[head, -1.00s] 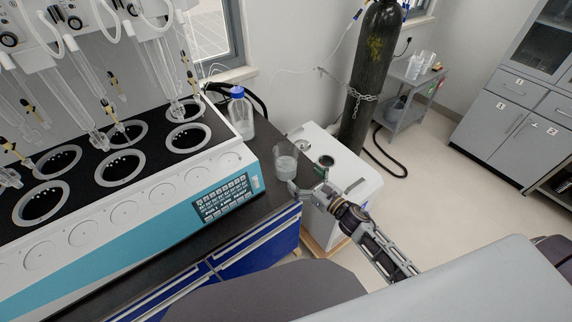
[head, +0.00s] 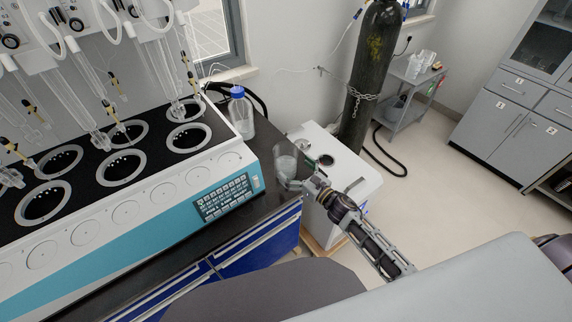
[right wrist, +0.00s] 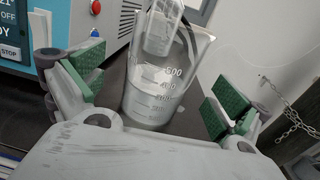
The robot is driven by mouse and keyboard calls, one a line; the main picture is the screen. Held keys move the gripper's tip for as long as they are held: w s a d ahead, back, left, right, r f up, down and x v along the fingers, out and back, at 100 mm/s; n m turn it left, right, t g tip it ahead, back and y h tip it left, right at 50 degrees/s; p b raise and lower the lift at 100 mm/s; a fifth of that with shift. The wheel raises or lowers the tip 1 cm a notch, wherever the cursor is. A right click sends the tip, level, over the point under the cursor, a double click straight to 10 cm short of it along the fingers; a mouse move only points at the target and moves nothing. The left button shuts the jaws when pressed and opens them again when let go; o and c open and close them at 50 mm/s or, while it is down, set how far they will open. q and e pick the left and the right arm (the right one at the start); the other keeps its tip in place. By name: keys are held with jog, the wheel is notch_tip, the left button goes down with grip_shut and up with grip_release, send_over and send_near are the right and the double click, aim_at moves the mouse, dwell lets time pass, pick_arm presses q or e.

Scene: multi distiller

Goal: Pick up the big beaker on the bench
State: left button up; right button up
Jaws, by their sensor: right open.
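The big beaker (head: 286,163) is clear glass with white graduation marks and stands upright on the dark bench, by the right end of the distiller. In the right wrist view the beaker (right wrist: 158,95) sits between the green finger pads of my right gripper (right wrist: 162,92). There is a gap on both sides, so the gripper is open and not holding it. In the head view my right gripper (head: 302,184) is at the beaker's right side. My left gripper is not in view.
The multi distiller (head: 130,210) fills the bench on the left. A blue-capped bottle (head: 241,115) stands behind the beaker. A white box-shaped unit (head: 345,170) stands right of the bench, with a chained gas cylinder (head: 370,70) behind it. The bench edge is close to the beaker.

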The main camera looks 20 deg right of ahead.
aim_at(279, 154)
jog(key=shift+w, duration=0.25)
jog(key=shift+w+a, duration=0.2)
jog(key=shift+w, duration=0.3)
jog(key=shift+w+a+f+p, duration=0.25)
jog(key=shift+w+p, duration=0.15)
jog(key=shift+w, duration=0.2)
jog(key=shift+w+a, duration=0.2)
jog(key=shift+w, duration=0.35)
jog(key=shift+w+a, duration=0.2)
jog(key=shift+w, duration=0.2)
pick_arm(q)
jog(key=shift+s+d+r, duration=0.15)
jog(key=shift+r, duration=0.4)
pick_arm(e)
jog(key=shift+w, duration=0.15)
jog(key=c, duration=1.2)
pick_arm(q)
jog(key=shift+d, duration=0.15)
pick_arm(e)
jog(key=shift+c, duration=1.2)
